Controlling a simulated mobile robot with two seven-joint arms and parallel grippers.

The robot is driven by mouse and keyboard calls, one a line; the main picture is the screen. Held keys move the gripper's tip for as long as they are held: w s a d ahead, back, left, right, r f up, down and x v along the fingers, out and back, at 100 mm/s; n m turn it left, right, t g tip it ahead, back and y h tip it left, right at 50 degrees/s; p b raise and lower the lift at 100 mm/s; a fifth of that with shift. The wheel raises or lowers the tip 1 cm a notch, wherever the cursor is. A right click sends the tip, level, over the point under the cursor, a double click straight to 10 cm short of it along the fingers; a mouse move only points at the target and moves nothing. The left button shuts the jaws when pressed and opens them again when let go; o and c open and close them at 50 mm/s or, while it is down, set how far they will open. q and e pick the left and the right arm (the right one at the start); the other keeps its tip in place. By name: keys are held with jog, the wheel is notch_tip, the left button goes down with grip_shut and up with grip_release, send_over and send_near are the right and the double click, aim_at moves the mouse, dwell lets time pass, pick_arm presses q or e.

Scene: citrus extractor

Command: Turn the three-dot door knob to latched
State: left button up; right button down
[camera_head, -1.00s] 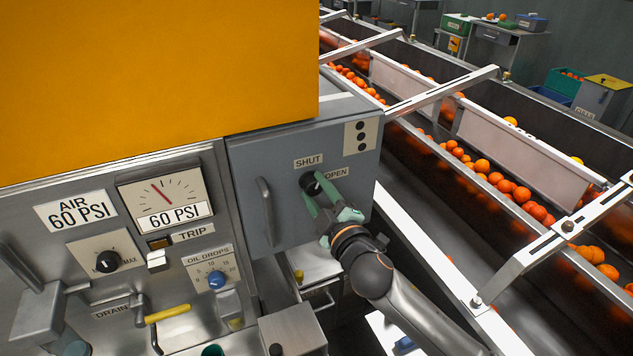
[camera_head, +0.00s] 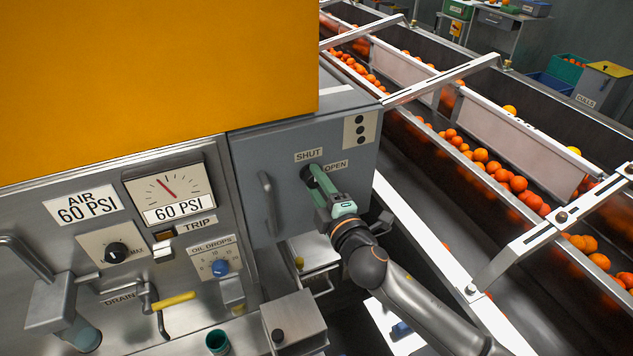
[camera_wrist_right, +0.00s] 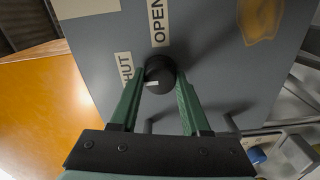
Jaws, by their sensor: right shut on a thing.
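The grey door (camera_head: 290,185) bears a plate with three black dots (camera_head: 361,130) at its upper right. Its round black knob (camera_head: 308,173) sits below the SHUT label (camera_head: 309,155) and left of the OPEN label (camera_head: 335,166). My right gripper (camera_head: 313,178) is shut on the knob, its green fingers partly hiding it in the head view. In the right wrist view the knob (camera_wrist_right: 160,75) is between the fingertips, with a short white mark on its face. That mark lies on the SHUT label's side. My left gripper is not in view.
A vertical handle (camera_head: 267,203) stands out from the door left of the knob. A gauge panel (camera_head: 168,190) with dials and levers is farther left. A conveyor with oranges (camera_head: 490,170) and its white rail run along the right. A yellow cover (camera_head: 150,80) overhangs the upper left.

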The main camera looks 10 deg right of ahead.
jog(key=shift+c, duration=1.9)
grip_release()
jog(key=shift+s, duration=0.1)
jog(key=s+d+b, duration=0.1)
jog(key=s+d, duration=0.1)
jog(key=s, duration=1)
jog(key=shift+d+b, duration=0.2)
jog(key=shift+b, duration=0.1)
jog(key=shift+f, duration=0.1)
jog(key=s+d+f+m+g, duration=0.1)
jog(key=s+f+m+g, duration=0.1)
jog(key=s+f+m, duration=0.3)
jog(key=s+f+m+g, duration=0.3)
jog(key=s+f+m, duration=0.2)
jog(key=f, duration=0.9)
jog(key=s+d+f+m+g+h, duration=0.1)
jog(key=s+f+m+g, duration=0.2)
jog(key=s+f+m, duration=0.3)
notch_tip(320, 180, down, 4)
jog(key=shift+s+d+r+p, duration=0.2)
jog(key=shift+s+d+p, duration=0.15)
jog(key=shift+s, duration=0.1)
